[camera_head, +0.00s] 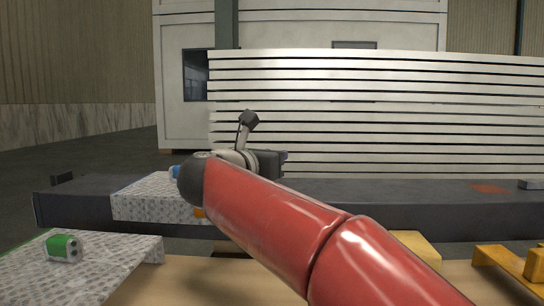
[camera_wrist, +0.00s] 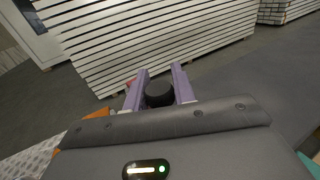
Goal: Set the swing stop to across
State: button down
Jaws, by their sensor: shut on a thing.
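In the wrist view my gripper (camera_wrist: 161,72) has its two purple fingers on either side of a black, round-topped piece (camera_wrist: 158,94) and is shut on it. This piece appears to be the knob of the swing stop. The rest of the stop is hidden, so which way it points cannot be told. In the head view my gripper (camera_head: 284,156) is above the dark steel beam (camera_head: 400,195), partly behind my red arm. The held piece cannot be made out there.
A green-and-white object (camera_head: 63,248) sits on the checkered plate (camera_head: 110,262) at the left front. Yellow parts (camera_head: 510,262) lie at the right front. A white slatted stack (camera_head: 400,105) stands behind the beam. Blue and orange bits show beside my arm.

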jog(key=shift+r, duration=0.15)
jog(key=c, duration=1.1)
grip_release()
jog(key=shift+c, duration=0.2)
jog(key=v, duration=0.7)
jog(key=shift+s+a+b, duration=0.15)
jog(key=shift+s+b, duration=0.15)
jog(key=shift+s, duration=0.05)
